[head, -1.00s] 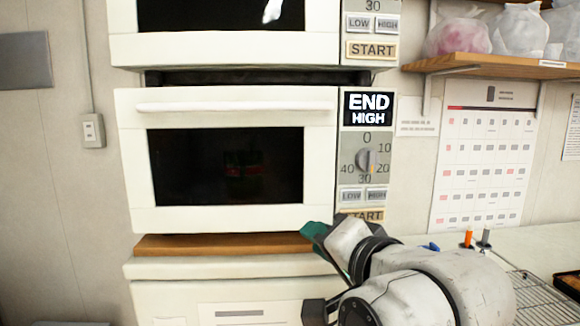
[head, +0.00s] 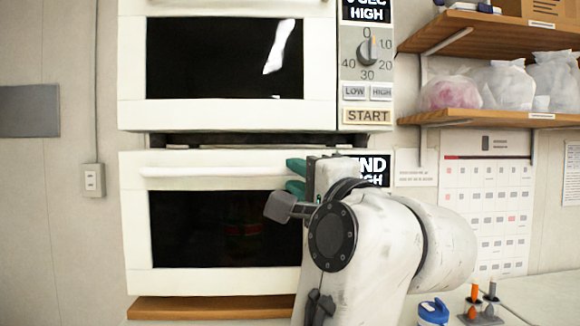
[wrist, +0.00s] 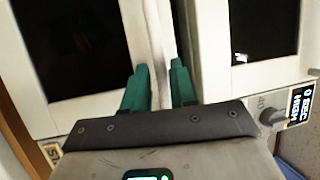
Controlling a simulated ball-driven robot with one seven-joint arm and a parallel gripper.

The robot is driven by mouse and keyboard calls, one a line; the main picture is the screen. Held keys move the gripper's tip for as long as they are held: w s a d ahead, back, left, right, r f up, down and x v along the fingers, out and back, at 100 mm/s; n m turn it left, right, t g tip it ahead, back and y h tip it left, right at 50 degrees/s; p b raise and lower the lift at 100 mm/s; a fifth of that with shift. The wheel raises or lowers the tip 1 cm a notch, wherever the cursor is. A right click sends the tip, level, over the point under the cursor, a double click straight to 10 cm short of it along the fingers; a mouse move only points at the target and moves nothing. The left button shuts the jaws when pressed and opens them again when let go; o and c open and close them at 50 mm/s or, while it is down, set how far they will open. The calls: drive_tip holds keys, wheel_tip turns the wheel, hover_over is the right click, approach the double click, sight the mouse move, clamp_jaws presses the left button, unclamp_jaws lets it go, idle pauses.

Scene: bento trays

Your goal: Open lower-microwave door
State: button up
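The lower microwave (head: 140,255) has a white door with a dark window (head: 215,228), and the door is shut. Its white bar handle (head: 210,171) runs along the top of the door. My gripper (head: 290,177) is at the right end of this handle, with its green fingers one above and one below. In the wrist view, my gripper (wrist: 160,82) has its two green fingers apart, with the handle (wrist: 157,45) running between them. I cannot tell whether either finger touches it. My arm hides part of the lower control panel (head: 378,168).
The upper microwave (head: 225,117) sits directly above, close over the handle. A wooden shelf (head: 490,116) with wrapped bags stands to the right. A counter (head: 540,290) with small bottles lies at lower right.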

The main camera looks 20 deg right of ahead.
sight(292, 174)
drive_tip(key=shift+p+x, duration=0.3)
drive_tip(key=shift+x, duration=1.4)
drive_tip(key=shift+c, duration=0.4)
clamp_jaws()
